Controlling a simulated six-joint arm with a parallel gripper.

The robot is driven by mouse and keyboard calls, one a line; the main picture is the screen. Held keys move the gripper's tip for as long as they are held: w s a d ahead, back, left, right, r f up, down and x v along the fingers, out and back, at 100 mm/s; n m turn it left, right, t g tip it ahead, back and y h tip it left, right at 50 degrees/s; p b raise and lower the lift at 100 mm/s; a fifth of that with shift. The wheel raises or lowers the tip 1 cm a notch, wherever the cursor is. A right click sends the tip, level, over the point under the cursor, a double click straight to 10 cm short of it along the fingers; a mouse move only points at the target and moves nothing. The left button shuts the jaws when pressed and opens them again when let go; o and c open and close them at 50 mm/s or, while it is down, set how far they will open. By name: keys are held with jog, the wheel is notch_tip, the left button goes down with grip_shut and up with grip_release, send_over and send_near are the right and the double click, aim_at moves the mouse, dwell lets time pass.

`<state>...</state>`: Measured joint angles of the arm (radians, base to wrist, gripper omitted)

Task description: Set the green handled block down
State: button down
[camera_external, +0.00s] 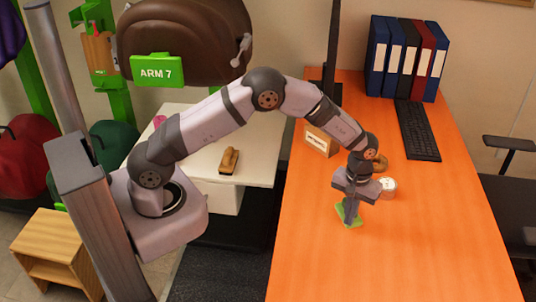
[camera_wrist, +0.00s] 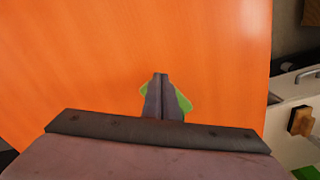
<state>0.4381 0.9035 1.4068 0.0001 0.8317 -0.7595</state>
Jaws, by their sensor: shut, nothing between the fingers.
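The green handled block (camera_external: 341,211) is at the orange desk top (camera_external: 400,245), right under my gripper (camera_external: 350,221). In the wrist view, green edges of the block (camera_wrist: 184,102) show on both sides of my gripper's fingers (camera_wrist: 161,76). The fingers are shut together and point down at the block, with nothing between them. The block's handle and most of its middle are hidden by the fingers. I cannot tell whether the fingertips touch the block.
A small white-topped round container (camera_external: 387,187) and a brown ring-shaped thing (camera_external: 380,163) stand close behind my gripper. A name plate (camera_external: 320,141), a keyboard (camera_external: 417,130) and several binders (camera_external: 405,60) are farther back. The front of the desk is clear.

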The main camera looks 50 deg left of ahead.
jog(key=s, duration=0.2)
jog(key=s+d+p, duration=0.1)
jog(key=s, duration=0.1)
jog(key=shift+s+d+r, duration=0.1)
jog(key=shift+d, duration=0.1)
notch_tip(320, 180, up, 10)
jog(key=b, duration=0.2)
jog(key=shift+w, duration=0.2)
